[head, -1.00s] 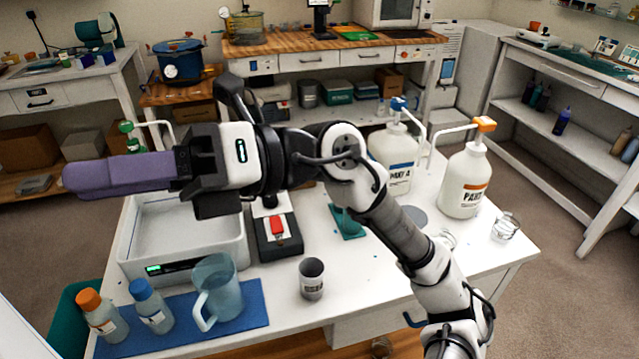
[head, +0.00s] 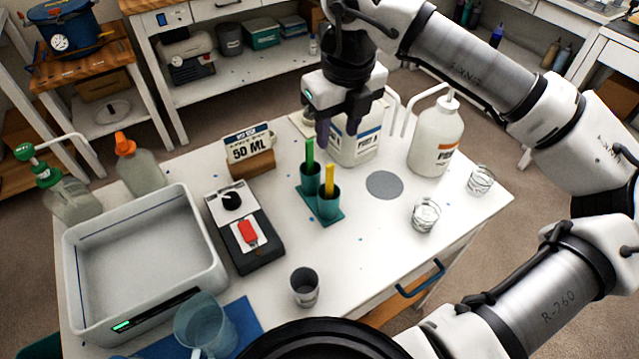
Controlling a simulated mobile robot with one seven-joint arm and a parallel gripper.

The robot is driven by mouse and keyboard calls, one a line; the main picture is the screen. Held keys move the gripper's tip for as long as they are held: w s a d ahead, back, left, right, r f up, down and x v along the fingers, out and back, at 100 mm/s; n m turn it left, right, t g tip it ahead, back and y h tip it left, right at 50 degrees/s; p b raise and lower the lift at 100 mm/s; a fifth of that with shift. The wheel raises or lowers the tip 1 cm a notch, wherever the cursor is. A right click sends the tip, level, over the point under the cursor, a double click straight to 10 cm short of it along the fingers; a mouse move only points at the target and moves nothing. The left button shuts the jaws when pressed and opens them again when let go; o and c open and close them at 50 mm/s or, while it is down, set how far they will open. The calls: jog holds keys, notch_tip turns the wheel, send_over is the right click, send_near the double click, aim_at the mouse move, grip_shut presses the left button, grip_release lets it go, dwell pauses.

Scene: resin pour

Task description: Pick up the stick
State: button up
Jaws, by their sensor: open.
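Two upright sticks stand in a teal two-cup holder (head: 325,214) on the white table: a green stick (head: 310,152) in the left cup and a yellow stick (head: 329,178) in the right cup. Their lower ends are hidden inside the cups. My gripper (head: 338,132) points down above and behind the holder, in front of the white PART A jug (head: 356,148). Its jaws are open, with a purple finger on the left showing close to the green stick's top. I cannot tell the gap in depth between finger and stick. Nothing shows between the jaws.
A 50 ML sign (head: 248,148) stands left of the holder. A black device with a red switch (head: 240,229), a grey cup (head: 305,285) and a white tub (head: 75,250) lie left and in front. A PART B jug (head: 437,140) and clear cups (head: 425,215) are right.

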aim_at(331, 166)
jog(key=f, duration=0.4)
jog(key=f+p, duration=0.1)
jog(key=f, duration=0.1)
jog(key=shift+w+a+f, duration=0.25)
jog(key=shift+a+f, duration=0.05)
jog(key=shift+w+a+f+p, duration=0.15)
jog(key=shift+f+p, duration=0.25)
jog(key=shift+f, duration=0.5)
jog(key=shift+w+f+p, duration=0.1)
jog(key=shift+f+p, duration=0.3)
jog(key=shift+f, duration=0.45)
jog(key=shift+w+a+f+p, duration=0.15)
jog(key=shift+f+p, duration=0.25)
jog(key=shift+f, duration=0.5)
jog(key=shift+c, duration=0.3)
grip_shut()
